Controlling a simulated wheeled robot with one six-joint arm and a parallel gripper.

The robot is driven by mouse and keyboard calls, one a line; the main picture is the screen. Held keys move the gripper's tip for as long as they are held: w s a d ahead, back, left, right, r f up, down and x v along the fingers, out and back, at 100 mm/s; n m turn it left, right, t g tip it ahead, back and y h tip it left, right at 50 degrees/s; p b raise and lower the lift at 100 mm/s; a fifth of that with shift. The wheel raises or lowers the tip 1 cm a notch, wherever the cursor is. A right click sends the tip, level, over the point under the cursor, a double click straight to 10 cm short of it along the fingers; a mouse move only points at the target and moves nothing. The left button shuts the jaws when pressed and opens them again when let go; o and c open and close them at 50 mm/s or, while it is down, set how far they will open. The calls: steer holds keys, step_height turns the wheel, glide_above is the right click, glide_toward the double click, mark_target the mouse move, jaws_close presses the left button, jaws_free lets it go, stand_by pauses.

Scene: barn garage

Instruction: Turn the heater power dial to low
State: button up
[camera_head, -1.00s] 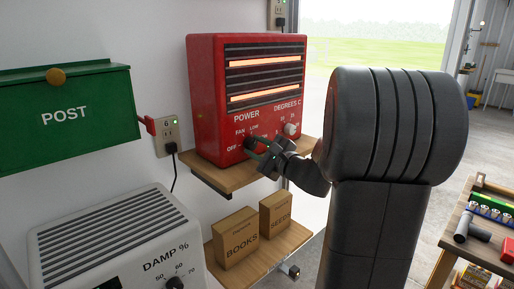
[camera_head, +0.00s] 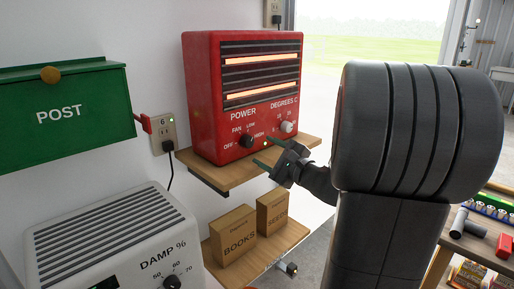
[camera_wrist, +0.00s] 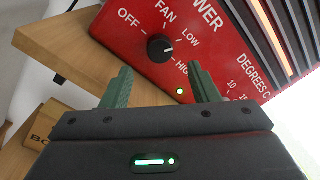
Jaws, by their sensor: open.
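The red heater (camera_head: 200,95) stands on a wooden shelf, its upper bars glowing orange. Its black power dial (camera_head: 245,140) is on the lower front, with OFF, FAN, LOW and HIGH printed around it.
A white degrees dial (camera_head: 286,127) sits right of the power dial. The heater's wooden shelf (camera_head: 215,178) lies just below. Cardboard boxes (camera_head: 234,236) stand on a lower shelf. A white dehumidifier (camera_head: 60,255) and a green post box (camera_head: 60,110) are at left.

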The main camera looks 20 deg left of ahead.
mark_target(251, 144)
steer(key=v, duration=0.8)
steer(key=shift+a, duration=0.1)
steer(key=x, duration=1.3)
steer(key=shift+w+a, duration=0.15)
steer(key=shift+a, duration=0.2)
steer(key=shift+d, duration=0.1)
